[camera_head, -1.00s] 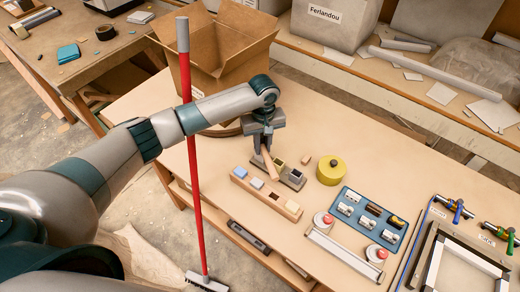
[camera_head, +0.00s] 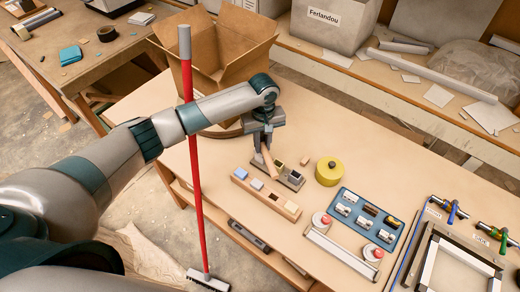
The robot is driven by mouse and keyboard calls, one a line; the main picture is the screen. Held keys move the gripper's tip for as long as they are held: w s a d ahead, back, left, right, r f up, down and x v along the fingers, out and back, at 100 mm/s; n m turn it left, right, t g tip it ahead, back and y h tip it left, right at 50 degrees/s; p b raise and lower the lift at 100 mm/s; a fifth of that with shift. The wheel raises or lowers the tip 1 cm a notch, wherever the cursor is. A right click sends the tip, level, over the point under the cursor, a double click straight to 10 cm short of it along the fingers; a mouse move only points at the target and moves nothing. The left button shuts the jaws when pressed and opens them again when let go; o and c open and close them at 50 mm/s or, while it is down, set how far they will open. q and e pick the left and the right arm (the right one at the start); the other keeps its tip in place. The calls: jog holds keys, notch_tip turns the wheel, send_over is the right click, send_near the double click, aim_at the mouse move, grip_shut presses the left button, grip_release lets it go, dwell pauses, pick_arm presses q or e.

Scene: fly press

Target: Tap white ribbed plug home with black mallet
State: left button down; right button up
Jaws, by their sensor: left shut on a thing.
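My left gripper (camera_head: 262,143) is shut on a tan wooden handle (camera_head: 269,164), which slants down over the work table. I cannot tell which pale piece is the ribbed plug. My right gripper is out of view.
A blue tray (camera_head: 391,243) holds several small parts. An open cardboard box (camera_head: 230,60) is behind my arm. A red-handled broom (camera_head: 196,190) stands before the table. Clear tabletop lies behind the tin.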

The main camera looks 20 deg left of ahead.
pick_arm(q)
jog(key=shift+f, duration=0.15)
jog(key=shift+f, duration=1.15)
jog(key=shift+r+p, duration=1.1)
jog(key=shift+p, duration=0.35)
